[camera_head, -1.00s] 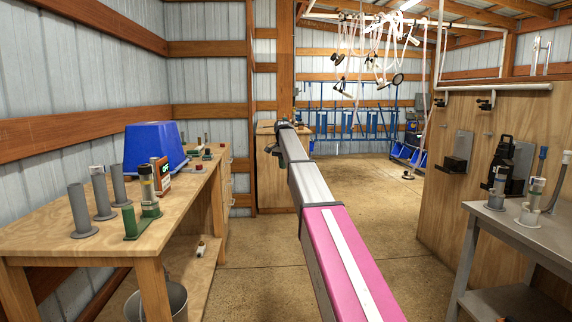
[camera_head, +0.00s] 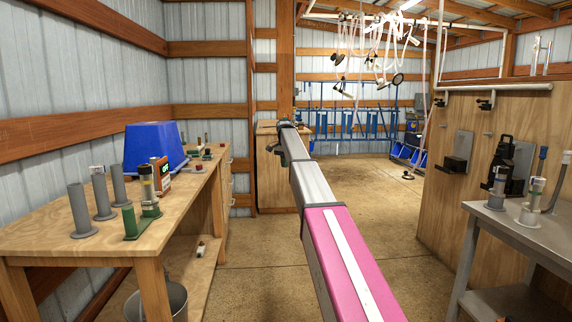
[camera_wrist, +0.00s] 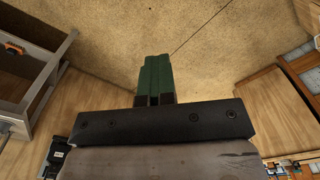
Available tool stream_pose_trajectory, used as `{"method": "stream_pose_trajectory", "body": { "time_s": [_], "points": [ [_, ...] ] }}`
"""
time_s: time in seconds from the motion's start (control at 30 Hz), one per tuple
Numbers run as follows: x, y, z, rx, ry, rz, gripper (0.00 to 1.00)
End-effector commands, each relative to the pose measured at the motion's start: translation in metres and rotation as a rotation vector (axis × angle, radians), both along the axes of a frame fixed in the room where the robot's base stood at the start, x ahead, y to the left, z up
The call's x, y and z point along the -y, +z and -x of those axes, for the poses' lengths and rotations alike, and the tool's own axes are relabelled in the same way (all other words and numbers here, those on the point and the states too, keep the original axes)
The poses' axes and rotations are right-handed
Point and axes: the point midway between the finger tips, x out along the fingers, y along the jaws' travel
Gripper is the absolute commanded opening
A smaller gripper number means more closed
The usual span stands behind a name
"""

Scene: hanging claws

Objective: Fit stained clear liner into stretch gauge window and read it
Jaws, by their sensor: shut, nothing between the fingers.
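My gripper shows in the wrist view as two green fingers (camera_wrist: 154,80) shut together with nothing between them, above bare floor. In the head view my arm reaches forward between the two benches, and its far end is small and dark. On the right table, a clear cylinder with a pale band (camera_head: 535,190) stands on a grey base. I cannot tell which is the stained liner or the stretch gauge. My gripper is apart from all of these.
The wooden left bench (camera_head: 60,245) holds grey tubes (camera_head: 80,210) and a blue tub (camera_head: 153,147). A metal table (camera_head: 510,225) is at the right beside a wooden partition (camera_head: 450,130). Hoses and claws (camera_head: 375,50) hang at the back. The middle floor is clear.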

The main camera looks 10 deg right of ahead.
Motion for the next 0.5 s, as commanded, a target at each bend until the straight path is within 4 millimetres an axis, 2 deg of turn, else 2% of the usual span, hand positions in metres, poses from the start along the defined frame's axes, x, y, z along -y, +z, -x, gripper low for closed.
{"method": "stream_pose_trajectory", "body": {
  "time_s": [0.5],
  "points": [
    [0.0068,0.0001,-0.0116,0.000,-0.036,0.000,0.00]
  ]
}}
